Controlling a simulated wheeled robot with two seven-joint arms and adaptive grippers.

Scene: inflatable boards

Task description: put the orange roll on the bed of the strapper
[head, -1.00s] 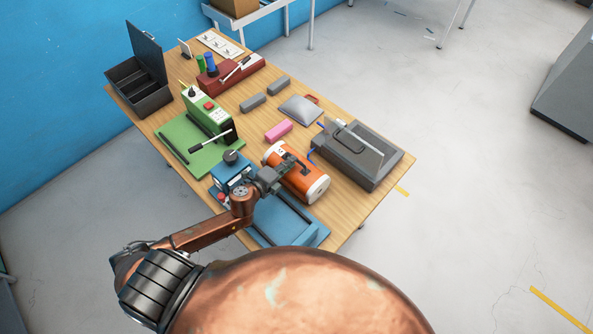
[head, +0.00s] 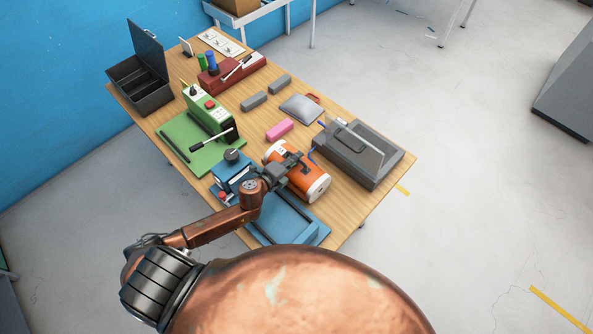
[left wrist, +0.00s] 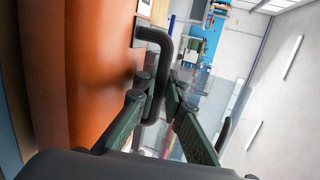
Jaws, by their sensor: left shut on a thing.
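The orange roll (head: 304,180) is a thick cylinder with pale ends and a black handle. It lies at the front of the table, between the blue machine and the grey machine. My left gripper (head: 290,162) is shut on its black handle, which shows between the fingers in the left wrist view (left wrist: 157,90). The roll's orange side (left wrist: 95,75) fills the left of that view. The blue machine, which looks like the strapper, has a flat bed (head: 270,229) just in front of the roll. I cannot tell whether the roll touches the table. My right gripper is out of view.
A grey machine with a clear lid (head: 350,167) stands close to the roll's right. A green machine (head: 197,152) is behind left. A pink block (head: 279,130), grey blocks (head: 254,102) and a silvery pouch (head: 301,108) lie behind the roll on the wooden table (head: 349,207).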

